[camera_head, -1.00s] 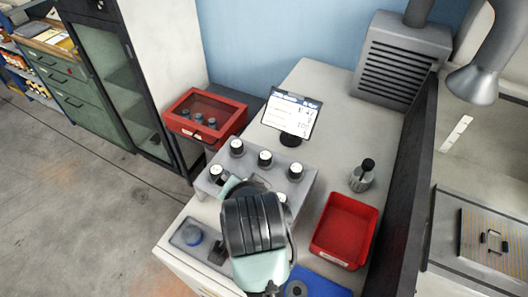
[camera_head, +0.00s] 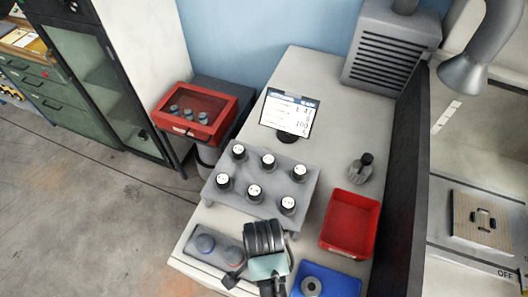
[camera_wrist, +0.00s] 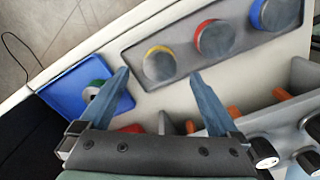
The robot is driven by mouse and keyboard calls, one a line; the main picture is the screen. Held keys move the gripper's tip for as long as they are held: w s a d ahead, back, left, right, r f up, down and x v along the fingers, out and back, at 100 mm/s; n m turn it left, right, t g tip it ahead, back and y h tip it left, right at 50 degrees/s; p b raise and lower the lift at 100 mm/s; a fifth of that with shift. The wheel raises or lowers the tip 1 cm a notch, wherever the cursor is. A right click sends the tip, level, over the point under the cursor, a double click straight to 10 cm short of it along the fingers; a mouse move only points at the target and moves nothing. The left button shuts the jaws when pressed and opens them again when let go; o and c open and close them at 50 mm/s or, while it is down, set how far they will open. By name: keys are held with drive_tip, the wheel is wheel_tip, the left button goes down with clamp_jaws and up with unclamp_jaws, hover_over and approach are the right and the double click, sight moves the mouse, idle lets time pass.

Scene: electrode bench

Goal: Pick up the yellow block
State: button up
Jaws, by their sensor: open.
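The yellow block appears in the wrist view as a round grey-topped piece with a yellow rim (camera_wrist: 159,64). It sits at one end of a grey tray (camera_wrist: 182,38), in a row with a red-rimmed piece (camera_wrist: 214,38) and a blue-rimmed piece (camera_wrist: 276,12). My gripper (camera_wrist: 160,73) is open, its two blue fingers pointing towards the yellow block, one on each side in the picture. The jaws hold nothing. I cannot tell the height gap. In the head view the tray (camera_head: 222,262) shows at the bench's front left; my arm hides the yellow block there.
A grey rack (camera_head: 233,202) with several capped vials stands close behind the tray. A blue mat (camera_head: 345,283) with a ring piece (camera_head: 311,286) and a red bin (camera_head: 350,224) lie to the right. A screen (camera_head: 289,113) and a dark partition (camera_head: 404,170) bound the bench.

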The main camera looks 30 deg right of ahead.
drive_tip(key=shift+f+p, duration=0.55)
drive_tip(key=shift+f, duration=1.75)
clamp_jaws()
